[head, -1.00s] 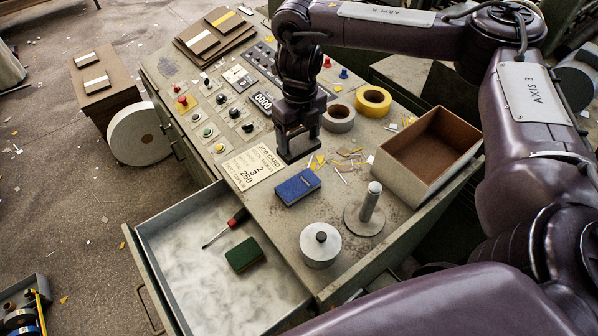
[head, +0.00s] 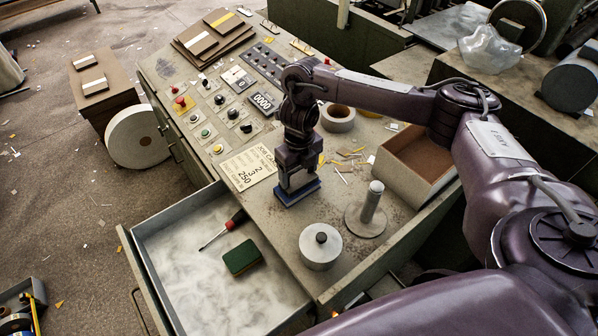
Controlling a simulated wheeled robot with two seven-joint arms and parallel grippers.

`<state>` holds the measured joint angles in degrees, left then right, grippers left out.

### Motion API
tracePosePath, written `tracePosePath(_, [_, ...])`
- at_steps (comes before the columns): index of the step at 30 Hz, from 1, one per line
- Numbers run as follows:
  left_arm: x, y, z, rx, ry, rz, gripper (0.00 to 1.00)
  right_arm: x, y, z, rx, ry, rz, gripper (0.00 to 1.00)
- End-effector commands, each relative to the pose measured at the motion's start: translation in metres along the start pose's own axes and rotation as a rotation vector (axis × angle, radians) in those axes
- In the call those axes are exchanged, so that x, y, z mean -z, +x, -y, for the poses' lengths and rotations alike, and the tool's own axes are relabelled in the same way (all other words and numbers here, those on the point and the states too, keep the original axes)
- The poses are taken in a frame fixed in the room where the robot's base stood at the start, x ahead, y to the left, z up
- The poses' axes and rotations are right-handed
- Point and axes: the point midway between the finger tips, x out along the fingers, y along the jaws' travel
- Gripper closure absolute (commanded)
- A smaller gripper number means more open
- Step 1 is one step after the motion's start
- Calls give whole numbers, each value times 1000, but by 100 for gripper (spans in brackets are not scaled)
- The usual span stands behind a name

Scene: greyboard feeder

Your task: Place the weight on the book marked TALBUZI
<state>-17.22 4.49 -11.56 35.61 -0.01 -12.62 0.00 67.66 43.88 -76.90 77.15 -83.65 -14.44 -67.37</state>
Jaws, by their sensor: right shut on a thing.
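A small blue book (head: 283,200) lies on the console top near its front edge. My right gripper (head: 297,184) points down over it and is shut on it, covering most of its cover. A dark green book (head: 242,257) lies in the open drawer. I cannot read TALBUZI on either book. A pale round weight with a dark knob (head: 320,247) stands on the console's front corner, apart from the gripper. My left gripper is not in view.
The open drawer (head: 135,255) also holds a red-handled screwdriver (head: 222,228). A metal post on a round base (head: 371,205) stands right of the weight. An open box (head: 395,180), tape roll (head: 338,118) and job card (head: 247,167) surround the gripper.

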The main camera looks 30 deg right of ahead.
Motion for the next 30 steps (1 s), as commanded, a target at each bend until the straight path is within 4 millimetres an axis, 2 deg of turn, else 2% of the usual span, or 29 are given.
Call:
tracePosePath(6, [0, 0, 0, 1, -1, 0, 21, -1, 0, 0, 0, 0, 4, 95])
tracePosePath(7, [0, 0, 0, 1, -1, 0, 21, 0, 1, 0, 0, 0, 0, 23])
tracePosePath(12, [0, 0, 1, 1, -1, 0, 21, 0, 1, 0, 0, 0, 0, 1])
tracePosePath(22, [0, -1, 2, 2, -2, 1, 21, -1, -5, 0, 0, 0, 3, 0])
tracePosePath(26, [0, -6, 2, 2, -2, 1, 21, -2, -22, 1, 2, -1, 6, 0])
tracePosePath(30, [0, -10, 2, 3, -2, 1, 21, -2, -49, 1, 2, -2, 8, 0])
